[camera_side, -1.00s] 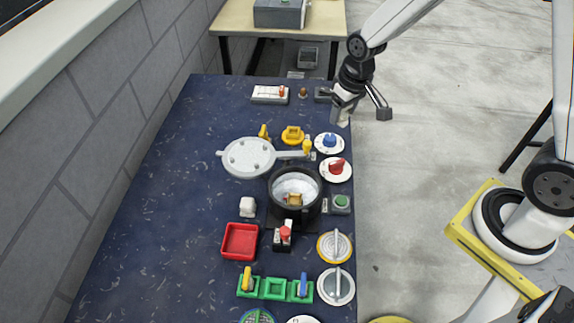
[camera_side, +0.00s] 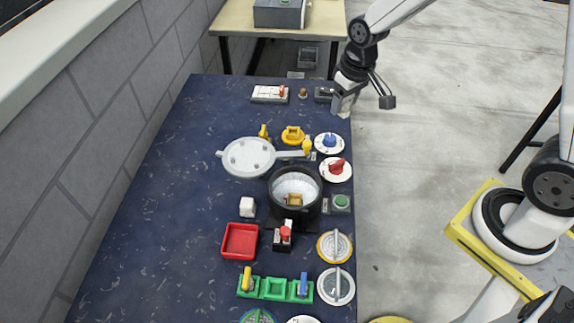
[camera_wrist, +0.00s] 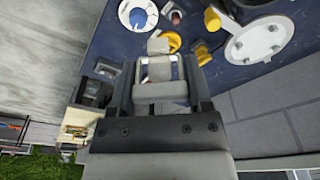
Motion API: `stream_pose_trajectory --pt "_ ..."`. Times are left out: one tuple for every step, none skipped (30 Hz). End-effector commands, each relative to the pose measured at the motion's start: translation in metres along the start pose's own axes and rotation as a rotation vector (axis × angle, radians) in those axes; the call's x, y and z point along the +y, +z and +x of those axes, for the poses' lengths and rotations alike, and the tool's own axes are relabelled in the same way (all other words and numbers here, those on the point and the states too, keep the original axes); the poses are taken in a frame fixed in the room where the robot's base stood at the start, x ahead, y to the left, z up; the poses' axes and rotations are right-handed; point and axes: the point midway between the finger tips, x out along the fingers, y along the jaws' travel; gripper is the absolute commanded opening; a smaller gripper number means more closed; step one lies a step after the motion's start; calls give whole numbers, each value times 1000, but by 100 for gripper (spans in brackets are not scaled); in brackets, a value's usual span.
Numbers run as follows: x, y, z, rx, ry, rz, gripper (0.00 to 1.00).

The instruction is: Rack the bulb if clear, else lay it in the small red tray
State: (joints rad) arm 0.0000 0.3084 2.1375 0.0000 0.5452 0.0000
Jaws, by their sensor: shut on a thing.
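My gripper (camera_side: 340,108) is at the far right edge of the blue table. It also shows in the wrist view (camera_wrist: 159,68), its jaws shut on a small pale thing (camera_wrist: 158,45), which I take to be the bulb. Its colour and clearness are hard to tell, and it is not distinct in the side view. The small red tray (camera_side: 225,242) is empty at the front left. A green rack (camera_side: 275,288) stands in front of it, with a yellow piece in its left slot, a blue one in its right slot and an empty middle.
A black pot (camera_side: 272,190) with a white interior holds a small tan thing. A round pale lid (camera_side: 248,157) lies open beside it. White dials with blue (camera_side: 330,139) and red (camera_side: 337,163) knobs line the right edge. The table's left part is clear.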

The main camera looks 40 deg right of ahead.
Motion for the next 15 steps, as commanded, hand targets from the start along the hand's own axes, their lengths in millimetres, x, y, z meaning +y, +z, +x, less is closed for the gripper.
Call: stream_pose_trajectory --pt "0 -2 -7 5 0 0 2" --pt "0 -3 -11 5 0 0 2" --pt "0 -3 -16 4 0 0 2" --pt "0 -4 -21 5 0 0 2" --pt "0 -4 -25 4 0 0 2" --pt "-8 -3 -23 0 -3 -18 2" --pt "-13 -3 -22 -1 -4 -28 2" --pt "-18 -3 -22 -1 -6 -39 2" --pt "-25 -3 -22 -1 -8 -53 2" --pt "-30 -3 -22 -1 -10 -63 2" --pt "-35 -2 -22 -1 -11 -75 2" --pt "-42 -2 -22 -1 -14 -90 2" --pt "-48 -1 -23 -1 -16 -103 2" --pt "-54 -1 -23 -1 -18 -116 2" --pt "-63 0 -23 -1 -20 -134 2"
